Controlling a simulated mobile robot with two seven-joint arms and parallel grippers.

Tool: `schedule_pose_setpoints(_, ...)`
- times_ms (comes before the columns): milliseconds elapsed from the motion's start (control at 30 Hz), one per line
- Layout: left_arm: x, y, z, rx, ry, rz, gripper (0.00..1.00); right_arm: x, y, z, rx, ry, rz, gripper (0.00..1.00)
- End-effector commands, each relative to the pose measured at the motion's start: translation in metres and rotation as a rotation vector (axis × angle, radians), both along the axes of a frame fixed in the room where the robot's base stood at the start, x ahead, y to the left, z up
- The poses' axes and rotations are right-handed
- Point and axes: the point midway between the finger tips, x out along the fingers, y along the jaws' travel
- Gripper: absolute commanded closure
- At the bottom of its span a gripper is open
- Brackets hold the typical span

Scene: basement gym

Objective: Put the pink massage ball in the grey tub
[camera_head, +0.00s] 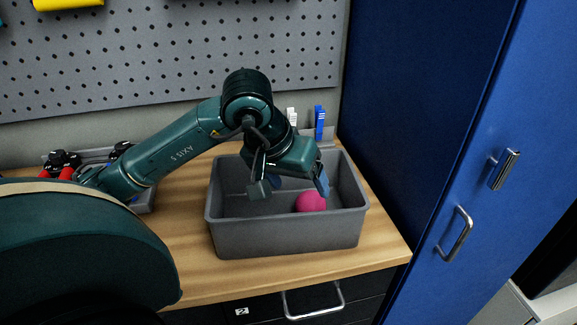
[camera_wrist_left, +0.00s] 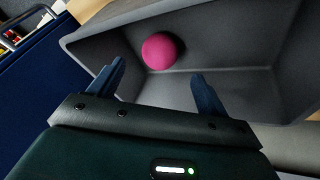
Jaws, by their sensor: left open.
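The pink massage ball (camera_head: 311,202) lies inside the grey tub (camera_head: 290,236), on its floor near the right part of the front wall. The tub stands on the wooden worktop. My left gripper (camera_head: 292,190) is over the tub's opening, its fingers spread and empty. In the left wrist view the ball (camera_wrist_left: 162,51) rests in the tub (camera_wrist_left: 225,32), beyond the open left gripper (camera_wrist_left: 160,85) and apart from its fingers. My right gripper is not in view.
A tall blue cabinet (camera_head: 425,110) stands right of the worktop (camera_head: 190,250). A grey pegboard (camera_head: 190,50) is behind. A tray with red and black items (camera_head: 66,165) sits at the left. Blue and white clips (camera_head: 319,122) stand behind the tub.

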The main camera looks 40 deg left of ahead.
Motion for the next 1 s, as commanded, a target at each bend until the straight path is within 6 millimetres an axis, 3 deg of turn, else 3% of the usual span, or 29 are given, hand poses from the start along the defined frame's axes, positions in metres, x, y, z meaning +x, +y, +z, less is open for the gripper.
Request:
schedule_pose_setpoints(100, -0.009, 0.003, 0.022, 0.003, -0.004, 0.001, 0.23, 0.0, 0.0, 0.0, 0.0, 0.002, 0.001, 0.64)
schedule_pose_setpoints(300, -0.018, 0.005, 0.041, 0.001, -0.001, 0.001, 0.23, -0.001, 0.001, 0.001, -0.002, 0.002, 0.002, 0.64)
schedule_pose_setpoints(1000, -0.02, 0.005, 0.044, 0.0, 0.001, 0.0, 0.23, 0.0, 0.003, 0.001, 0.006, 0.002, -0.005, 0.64)
